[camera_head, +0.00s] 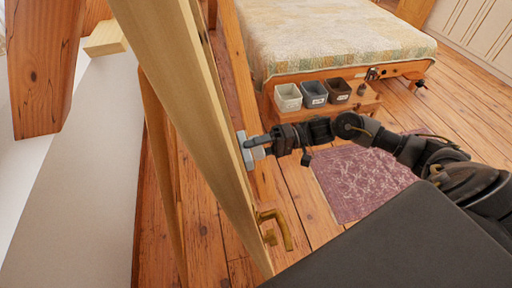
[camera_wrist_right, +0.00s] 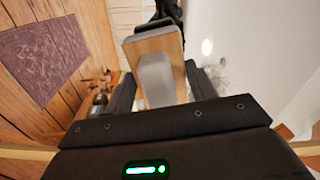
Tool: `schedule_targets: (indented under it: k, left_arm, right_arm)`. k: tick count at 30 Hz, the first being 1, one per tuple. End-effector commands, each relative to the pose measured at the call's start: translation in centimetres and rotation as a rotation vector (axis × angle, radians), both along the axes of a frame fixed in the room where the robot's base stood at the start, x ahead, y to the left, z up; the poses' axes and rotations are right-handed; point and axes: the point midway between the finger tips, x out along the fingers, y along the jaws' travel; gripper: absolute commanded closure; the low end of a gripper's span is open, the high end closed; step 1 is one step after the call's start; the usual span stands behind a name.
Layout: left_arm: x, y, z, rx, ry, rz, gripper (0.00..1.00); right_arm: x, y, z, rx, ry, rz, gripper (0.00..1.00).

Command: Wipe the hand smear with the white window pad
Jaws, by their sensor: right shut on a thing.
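My right gripper (camera_head: 272,142) is shut on the window pad (camera_head: 246,151), a pale grey piece held against or very close to the near side of the wooden window sash (camera_head: 190,110). The sash is seen almost edge-on, so I cannot tell whether the pad touches the glass. In the right wrist view the pad (camera_wrist_right: 154,72) has a grey grip and a wood-coloured body between the dark fingers of the right gripper (camera_wrist_right: 158,88). A faint whitish mottled patch, which looks like the hand smear (camera_wrist_right: 222,76), shows on the pale pane just right of the fingers. My left gripper is out of view.
A brass handle (camera_head: 274,230) juts from the sash below the pad. A bed (camera_head: 330,35) stands behind. A purple rug (camera_head: 362,182) lies on the floor.

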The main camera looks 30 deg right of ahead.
Motion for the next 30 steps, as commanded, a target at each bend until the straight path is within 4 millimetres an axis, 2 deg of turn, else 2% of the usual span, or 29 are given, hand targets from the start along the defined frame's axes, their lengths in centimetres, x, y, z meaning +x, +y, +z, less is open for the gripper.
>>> schedule_targets:
  k: [11, 30]
  left_arm:
    - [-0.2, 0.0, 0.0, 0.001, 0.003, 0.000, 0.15]
    - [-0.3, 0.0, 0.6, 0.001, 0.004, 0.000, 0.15]
  right_arm:
    - [0.0, 0.0, 0.0, 0.000, 0.000, 0.000, 0.69]
    - [0.3, 1.2, -0.1, 0.000, 0.000, 0.000, 0.69]
